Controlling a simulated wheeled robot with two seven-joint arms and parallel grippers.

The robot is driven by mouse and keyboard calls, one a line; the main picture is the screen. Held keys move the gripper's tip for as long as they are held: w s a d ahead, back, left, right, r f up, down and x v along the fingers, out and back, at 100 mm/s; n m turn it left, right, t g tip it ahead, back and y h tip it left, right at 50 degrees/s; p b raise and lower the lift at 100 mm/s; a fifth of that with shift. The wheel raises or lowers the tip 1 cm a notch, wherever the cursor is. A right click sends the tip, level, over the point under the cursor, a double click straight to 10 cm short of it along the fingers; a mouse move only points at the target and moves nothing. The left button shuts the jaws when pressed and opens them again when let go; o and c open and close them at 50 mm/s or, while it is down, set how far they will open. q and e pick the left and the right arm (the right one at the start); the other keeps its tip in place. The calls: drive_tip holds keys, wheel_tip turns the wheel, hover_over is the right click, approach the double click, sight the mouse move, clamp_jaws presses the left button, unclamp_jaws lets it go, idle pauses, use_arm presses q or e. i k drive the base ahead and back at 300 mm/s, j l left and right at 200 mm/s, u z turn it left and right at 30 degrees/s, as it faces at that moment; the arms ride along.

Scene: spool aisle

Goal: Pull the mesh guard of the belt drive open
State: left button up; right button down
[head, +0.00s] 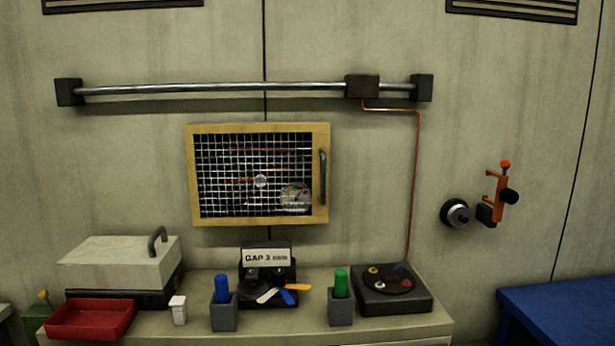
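The mesh guard (201,219) is a yellow-framed panel with wire mesh, set on the wall in the middle of the head view. It sits flat in its place and looks closed. A dark upright bar handle (322,177) is on the right side of its frame. Behind the mesh I see a round gauge, a pale round hub and reddish lines; the rest of the drive is hard to make out. Neither of my grippers shows in the head view.
Below the guard, a bench (290,331) holds a lidded box (118,262), a red tray (91,319), a blue cylinder (222,289), a green cylinder (341,283) and a black turntable (392,290). A metal rail (220,88) runs above. The wall right of the handle is clear up to a thin copper line (415,190).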

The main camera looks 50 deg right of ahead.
sight(321, 136)
drive_tip(key=z, duration=1.25)
drive_tip(key=i+l+z, duration=0.15)
drive_tip(key=l, duration=0.15)
drive_tip(key=k, duration=0.05)
